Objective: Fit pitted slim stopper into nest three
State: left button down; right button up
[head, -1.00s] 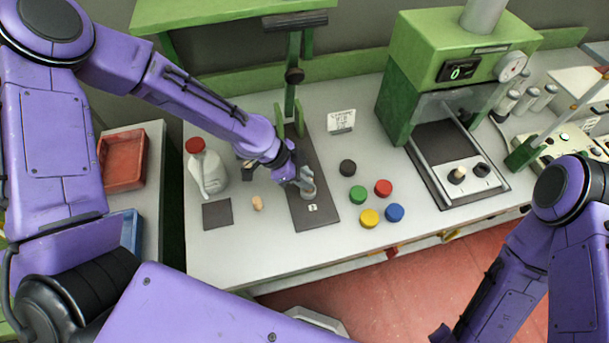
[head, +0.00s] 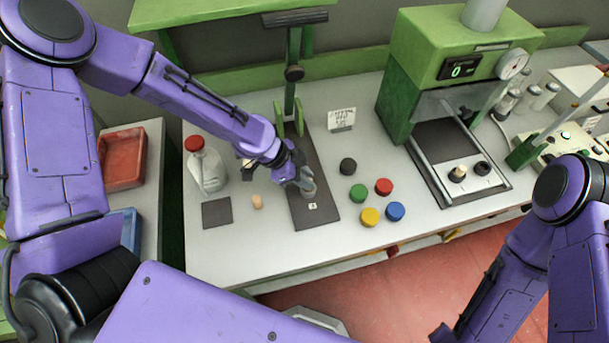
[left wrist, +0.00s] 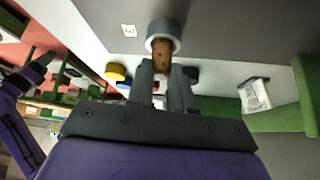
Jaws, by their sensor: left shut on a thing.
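My left gripper (head: 304,181) is shut on a brown cork stopper with dark pits (left wrist: 162,56), clearest in the left wrist view. The far end of the stopper is at the mouth of a round grey nest (left wrist: 164,28). I cannot tell how deep it sits. A white tag marked 3 (left wrist: 128,31) lies beside this nest. In the head view the nest (head: 309,193) stands on a dark strip (head: 318,215), partly hidden by my fingers.
A pale stopper (head: 257,201) stands left of the strip, near a dark square mat (head: 217,212). A red-capped bottle (head: 206,168) stands behind. Several coloured discs, such as the green one (head: 358,194), lie to the right. A green press (head: 437,85) stands further right.

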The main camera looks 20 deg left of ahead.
pick_arm(q)
jog(key=shift+f+b, duration=0.4)
jog(key=shift+f, duration=0.2)
jog(key=c, duration=0.9)
grip_release()
jog(key=v, duration=1)
jog(key=shift+a+r+b, duration=0.15)
jog(key=shift+r+b, duration=0.1)
jog(key=shift+b, duration=0.1)
jog(key=shift+s, duration=0.1)
